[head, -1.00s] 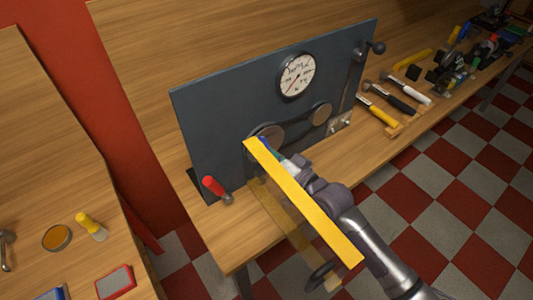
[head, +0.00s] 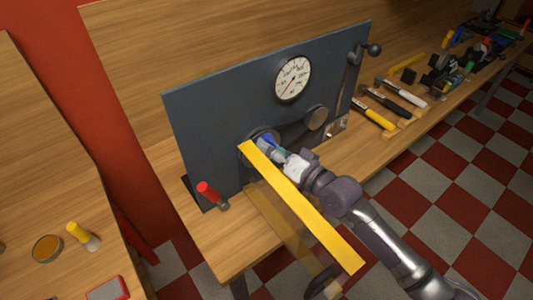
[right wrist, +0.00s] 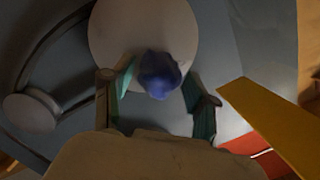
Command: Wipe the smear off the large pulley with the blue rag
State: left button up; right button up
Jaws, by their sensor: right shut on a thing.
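The large pulley (head: 254,135) is a round pale disc low on the upright dark panel, partly hidden by the yellow bar and my gripper. It fills the top of the right wrist view (right wrist: 130,28). My right gripper (head: 268,148) is shut on the blue rag (right wrist: 160,75), a small bunched lump between the fingertips. The rag overlaps the lower part of the pulley's face in the right wrist view; I cannot tell if it touches. I see no smear on the visible part of the face. My left gripper is not in view.
A yellow-topped bar with a see-through panel (head: 300,204) stands close beside my right gripper. A belt runs to a smaller pulley (head: 315,118). The panel (head: 215,125) also bears a gauge (head: 293,79). A red-handled tool (head: 208,192) stands at the left. Hammers (head: 396,102) lie right.

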jog(key=shift+w+d+r, duration=0.25)
jog(key=shift+w+d, duration=0.3)
jog(key=shift+s+a+f+p, duration=0.1)
jog(key=shift+s+a+p, duration=0.35)
jog(key=shift+a, duration=0.2)
jog(key=s+a+p, duration=0.2)
jog(key=a, duration=0.1)
jog(key=shift+s+p, duration=0.15)
jog(key=shift+p, duration=0.2)
dwell(0.3)
